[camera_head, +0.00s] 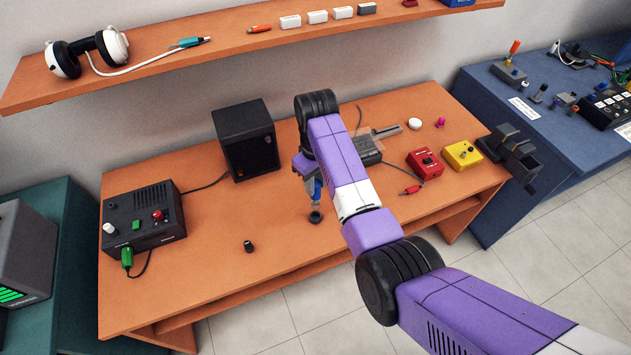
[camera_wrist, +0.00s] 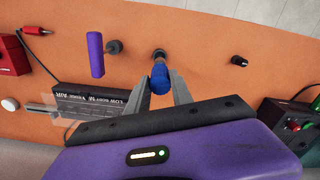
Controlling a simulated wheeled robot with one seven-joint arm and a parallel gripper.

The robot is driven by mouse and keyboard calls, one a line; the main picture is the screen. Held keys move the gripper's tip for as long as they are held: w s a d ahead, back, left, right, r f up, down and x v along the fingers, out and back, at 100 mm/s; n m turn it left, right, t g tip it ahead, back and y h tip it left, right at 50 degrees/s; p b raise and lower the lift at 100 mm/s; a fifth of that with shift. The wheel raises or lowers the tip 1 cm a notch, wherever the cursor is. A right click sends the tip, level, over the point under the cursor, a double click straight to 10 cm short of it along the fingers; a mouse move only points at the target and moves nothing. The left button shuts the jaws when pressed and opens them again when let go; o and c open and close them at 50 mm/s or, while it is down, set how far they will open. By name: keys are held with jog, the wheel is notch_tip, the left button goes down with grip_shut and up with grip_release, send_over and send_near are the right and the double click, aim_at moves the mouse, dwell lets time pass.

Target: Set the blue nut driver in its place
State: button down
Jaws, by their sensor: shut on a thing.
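The blue nut driver shows as a blue handle in the wrist view (camera_wrist: 160,84) and below my wrist in the head view (camera_head: 318,190). My gripper (camera_wrist: 159,76) is shut on its handle, with one grey finger on each side. The driver stands roughly upright. Its lower end points to a small round black holder (camera_head: 315,217) on the orange bench; I cannot tell whether it sits in the holder or just above. A purple-handled driver (camera_wrist: 96,55) lies or leans beside another black piece (camera_wrist: 114,47). A separate small black holder (camera_head: 248,246) looks empty.
A black box (camera_head: 245,140) stands behind, and a dark control unit (camera_head: 143,215) with a green plug at left. Red (camera_head: 425,162) and yellow (camera_head: 462,155) boxes sit at right. A shelf (camera_head: 220,47) hangs above. The bench front is mostly clear.

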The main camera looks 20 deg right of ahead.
aim_at(316, 202)
jog(key=shift+f+b, duration=1.25)
jog(key=shift+f, duration=0.85)
jog(key=shift+f+b, duration=0.45)
jog(key=shift+f, duration=1.1)
jog(key=c, duration=1.1)
grip_release()
jog(key=shift+o, duration=0.2)
jog(key=shift+r+b, duration=0.4)
jog(key=shift+r, duration=3.5)
